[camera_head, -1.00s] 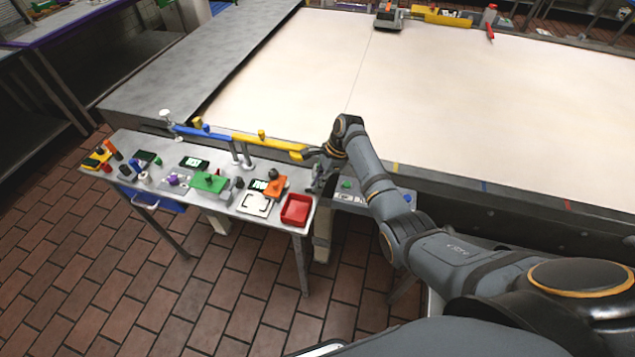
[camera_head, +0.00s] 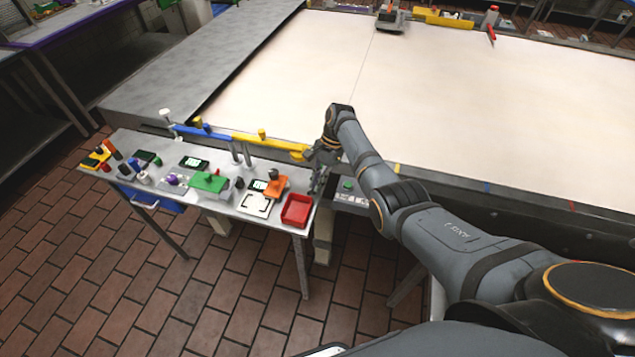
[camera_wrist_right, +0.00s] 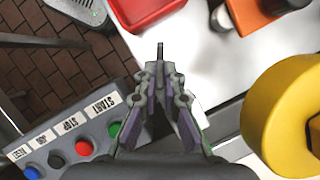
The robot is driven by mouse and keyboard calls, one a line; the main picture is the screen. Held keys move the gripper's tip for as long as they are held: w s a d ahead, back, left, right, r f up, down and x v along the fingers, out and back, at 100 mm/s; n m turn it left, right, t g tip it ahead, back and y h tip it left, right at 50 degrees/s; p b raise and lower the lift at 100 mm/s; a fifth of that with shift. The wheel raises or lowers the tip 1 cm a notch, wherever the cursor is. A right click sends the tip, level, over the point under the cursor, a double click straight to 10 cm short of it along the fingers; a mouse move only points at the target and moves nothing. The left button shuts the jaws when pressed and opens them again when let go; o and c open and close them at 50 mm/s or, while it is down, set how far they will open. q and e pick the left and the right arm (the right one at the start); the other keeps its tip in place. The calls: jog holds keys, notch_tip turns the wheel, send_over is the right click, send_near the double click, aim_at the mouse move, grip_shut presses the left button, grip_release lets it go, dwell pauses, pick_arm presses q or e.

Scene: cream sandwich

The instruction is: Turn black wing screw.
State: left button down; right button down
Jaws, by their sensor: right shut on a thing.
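My right gripper (camera_head: 317,184) points down at the right end of the small metal table (camera_head: 225,207), beside the yellow bar (camera_head: 268,143). In the right wrist view its two fingers (camera_wrist_right: 160,68) come together at the tips. A thin dark piece, the black wing screw (camera_wrist_right: 160,49), shows between and just beyond the fingertips, so the gripper is shut on it. Most of the screw is hidden by the fingers, and its turn angle cannot be told. My left gripper is in neither view.
A red tray (camera_head: 296,211) stands close to the gripper. A grey button box (camera_wrist_right: 75,138) with START and STOP labels lies on the other side. The thick yellow end (camera_wrist_right: 285,110) is close on the right in the wrist view. Several coloured parts crowd the table.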

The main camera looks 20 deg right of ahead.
dwell(0.3)
jog(key=c, duration=1.5)
grip_release()
jog(key=shift+r, duration=0.1)
jog(key=v, duration=1.2)
jog(key=shift+a, duration=0.15)
